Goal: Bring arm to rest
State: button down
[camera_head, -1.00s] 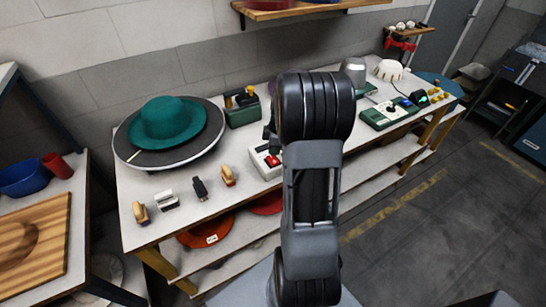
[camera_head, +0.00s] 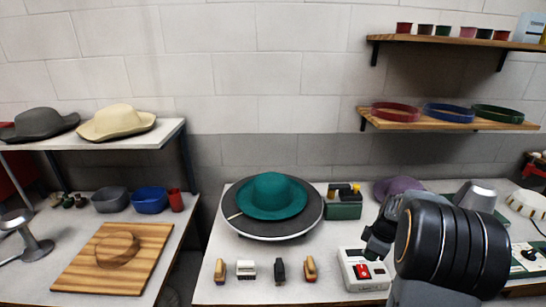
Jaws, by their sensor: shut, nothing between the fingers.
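My arm is folded at the lower right, with a large black ribbed joint in front. My gripper (camera_head: 376,240) shows as a dark grey part just left of that joint, above the bench; it is shut and empty, and its fingertips are hard to make out. It looks clear of the teal hat (camera_head: 270,192), which rests brim down on a round dark disc (camera_head: 270,229) with a pale rim. A white box with a red button (camera_head: 362,270) stands below my gripper in the picture, partly hidden by my arm.
Several small brushes and blocks (camera_head: 279,270) line the bench front. A green box (camera_head: 344,205) and a purple hat (camera_head: 398,186) stand behind. A side table at left holds a wooden board (camera_head: 117,257) and bowls (camera_head: 150,199). Wall shelves (camera_head: 445,122) hang at upper right.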

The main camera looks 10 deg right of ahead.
jog(key=shift+m, duration=0.6)
jog(key=shift+s+a+f+m, duration=0.1)
jog(key=shift+s+f+m, duration=0.15)
jog(key=shift+m, duration=0.55)
jog(key=s+a+r+m+t, duration=0.1)
jog(key=s+a+r+m, duration=0.1)
jog(key=s+a+r, duration=0.2)
jog(key=s+a+r+m+t+h, duration=0.1)
jog(key=s+a+r+m, duration=0.2)
jog(key=a, duration=0.6)
jog(key=s+a+r+m+t, duration=0.1)
jog(key=s+a+r+m, duration=0.1)
jog(key=s+a+r, duration=0.3)
jog(key=shift+a+r+m, duration=0.2)
jog(key=shift+a+m, duration=0.1)
jog(key=shift+a, duration=0.8)
